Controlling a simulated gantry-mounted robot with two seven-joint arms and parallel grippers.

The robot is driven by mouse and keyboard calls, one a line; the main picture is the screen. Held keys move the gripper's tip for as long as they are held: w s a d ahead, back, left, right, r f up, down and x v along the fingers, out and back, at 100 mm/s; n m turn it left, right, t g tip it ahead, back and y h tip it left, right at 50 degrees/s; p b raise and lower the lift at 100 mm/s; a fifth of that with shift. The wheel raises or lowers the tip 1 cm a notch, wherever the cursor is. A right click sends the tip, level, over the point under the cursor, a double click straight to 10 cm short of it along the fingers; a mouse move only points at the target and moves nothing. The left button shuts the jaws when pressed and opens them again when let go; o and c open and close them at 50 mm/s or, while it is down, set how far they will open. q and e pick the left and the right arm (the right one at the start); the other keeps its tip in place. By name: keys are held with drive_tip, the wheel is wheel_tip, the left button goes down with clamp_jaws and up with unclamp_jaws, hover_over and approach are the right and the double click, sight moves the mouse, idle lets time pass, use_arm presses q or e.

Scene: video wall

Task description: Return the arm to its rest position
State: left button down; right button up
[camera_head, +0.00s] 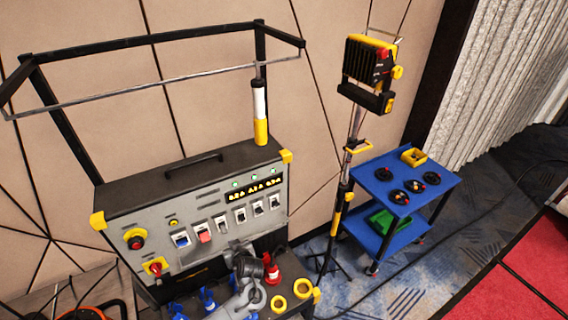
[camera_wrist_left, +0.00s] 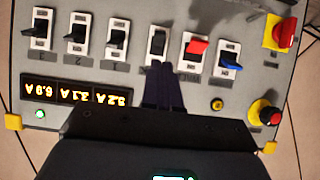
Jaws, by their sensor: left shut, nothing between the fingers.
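My left gripper (camera_head: 240,248) is in front of the lower part of the grey control panel (camera_head: 190,262) in the head view, its arm rising from the bottom edge. In the left wrist view its dark fingers (camera_wrist_left: 164,68) are together and empty. Their tips appear just beside a black switch (camera_wrist_left: 158,45), next to the red switch (camera_wrist_left: 195,47); I cannot tell whether they touch it. The wrist view shows the panel upside down. My right gripper is not in view.
The panel carries a blue switch (camera_head: 181,240), red knobs (camera_head: 135,239) and lit amber displays (camera_head: 255,188). Plugs (camera_head: 208,300) and yellow rings (camera_head: 303,288) crowd the bottom. A lamp stand (camera_head: 346,190) and a blue cart (camera_head: 437,184) stand to the right.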

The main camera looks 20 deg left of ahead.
use_arm(q)
drive_tip(key=s+f+g, duration=0.2)
drive_tip(key=s+f, duration=0.7)
drive_tip(key=f, duration=0.1)
drive_tip(key=s+d+f+m+g+h, duration=0.1)
drive_tip(key=s+d+f+h, duration=0.3)
drive_tip(key=s, duration=0.5)
drive_tip(key=s+d+f+m+g+h, duration=0.1)
drive_tip(key=s+d+f, duration=0.1)
drive_tip(key=s+d, duration=0.55)
drive_tip(key=s+d+r+m+h, duration=0.1)
drive_tip(key=s+r+m, duration=0.2)
drive_tip(key=r, duration=0.5)
drive_tip(key=s+d+r+m+h, duration=0.1)
drive_tip(key=s+d+r+m, duration=0.1)
drive_tip(key=r, duration=0.6)
drive_tip(key=s+d+r+m+h, duration=0.1)
drive_tip(key=s+r+m+h, duration=0.1)
drive_tip(key=r+m, duration=0.3)
drive_tip(key=shift+s+d+v, duration=0.25)
drive_tip(key=shift+s+v, duration=0.1)
drive_tip(key=shift+v, duration=1.6)
